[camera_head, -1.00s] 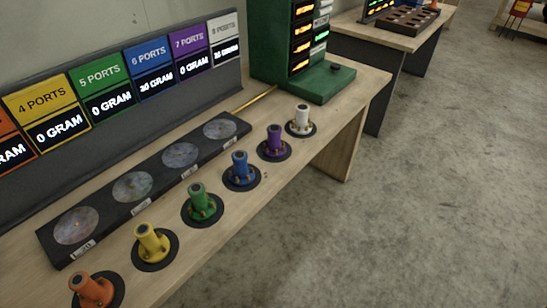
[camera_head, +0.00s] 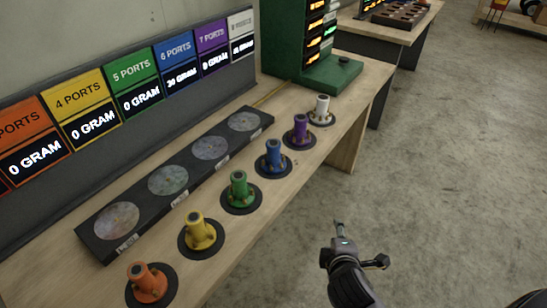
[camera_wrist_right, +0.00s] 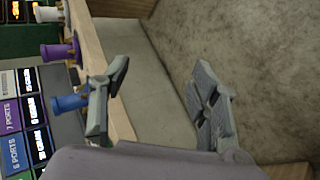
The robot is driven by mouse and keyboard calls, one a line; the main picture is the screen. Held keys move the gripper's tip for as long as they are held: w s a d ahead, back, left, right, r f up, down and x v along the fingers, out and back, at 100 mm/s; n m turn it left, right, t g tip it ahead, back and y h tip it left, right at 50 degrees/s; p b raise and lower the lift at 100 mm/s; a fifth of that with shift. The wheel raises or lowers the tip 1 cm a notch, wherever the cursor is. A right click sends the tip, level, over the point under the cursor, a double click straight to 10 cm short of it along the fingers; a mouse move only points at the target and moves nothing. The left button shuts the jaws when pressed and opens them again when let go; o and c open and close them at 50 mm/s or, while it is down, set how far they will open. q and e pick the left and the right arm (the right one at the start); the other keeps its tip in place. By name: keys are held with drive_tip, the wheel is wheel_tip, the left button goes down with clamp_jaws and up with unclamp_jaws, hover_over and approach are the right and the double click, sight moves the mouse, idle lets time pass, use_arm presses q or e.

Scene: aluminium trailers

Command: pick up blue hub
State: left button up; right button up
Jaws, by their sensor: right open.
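The blue hub (camera_head: 273,154) stands upright on a round black base on the wooden table, between the green hub (camera_head: 239,187) and the purple hub (camera_head: 300,127). In the right wrist view the blue hub (camera_wrist_right: 68,102) shows at the left, partly behind one finger. My right gripper (camera_head: 361,243) is off the table's front edge, over the floor, to the right of and nearer than the blue hub. Its fingers (camera_wrist_right: 160,100) are spread wide with nothing between them. My left gripper is not in view.
Yellow (camera_head: 199,230), orange (camera_head: 148,281) and white (camera_head: 321,108) hubs stand in the same row. A black board with grey discs (camera_head: 200,163) lies behind them. A sign panel (camera_head: 130,80) stands at the back. A green machine (camera_head: 325,74) stands at the far end. The floor (camera_head: 440,170) is clear.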

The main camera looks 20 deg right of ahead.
drive_tip(key=w+r+n+t, duration=0.4)
drive_tip(key=w+n, duration=0.2)
drive_tip(key=n, duration=0.2)
drive_tip(key=n+t+y, duration=0.4)
drive_tip(key=n, duration=1.1)
approach(275, 155)
drive_tip(key=w, duration=0.4)
drive_tip(key=w+p, duration=0.1)
drive_tip(key=w, duration=0.1)
drive_tip(key=shift+d+f, duration=0.25)
drive_tip(key=shift+d, duration=0.1)
drive_tip(key=shift+w+a+b, duration=0.2)
drive_tip(key=shift+w+b, duration=0.15)
drive_tip(key=shift+w, duration=2.7)
drive_tip(key=shift+s, duration=0.1)
drive_tip(key=shift+c, duration=0.2)
clamp_jaws()
drive_tip(key=shift+r, duration=0.15)
